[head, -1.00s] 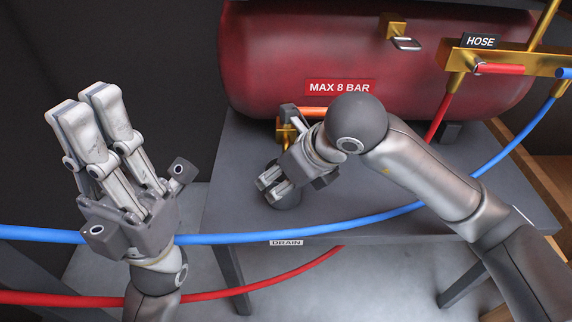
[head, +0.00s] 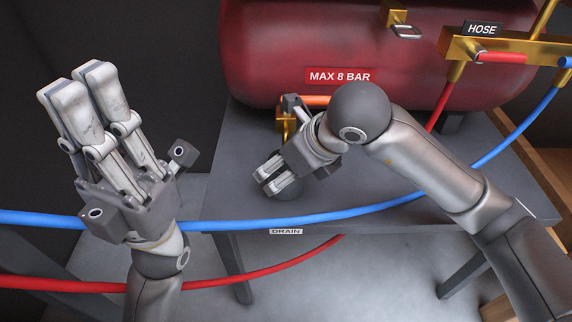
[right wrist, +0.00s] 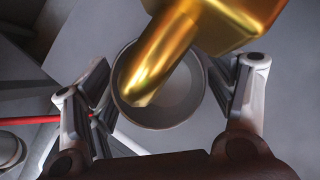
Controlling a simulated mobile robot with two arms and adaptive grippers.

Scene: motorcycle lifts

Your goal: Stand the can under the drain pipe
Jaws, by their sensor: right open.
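The can, a grey open cup, stands on the grey bench and shows its round mouth in the right wrist view (right wrist: 172,112). In the head view, the can (head: 289,193) is mostly hidden behind my right gripper (head: 275,179). My right gripper is open, one finger on each side of the can; I cannot tell whether they touch it. The brass drain pipe (right wrist: 158,62) crosses the can's mouth in the wrist view, its end appearing over the opening. In the head view, part of its brass (head: 284,126) shows below the tank. My left gripper (head: 82,88) is raised, open and empty.
A red tank (head: 300,45) lies across the bench (head: 235,170). A blue hose (head: 340,214) spans the front edge above a DRAIN label (head: 286,231). A red hose (head: 290,268) hangs lower. A brass manifold (head: 510,52) is at right.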

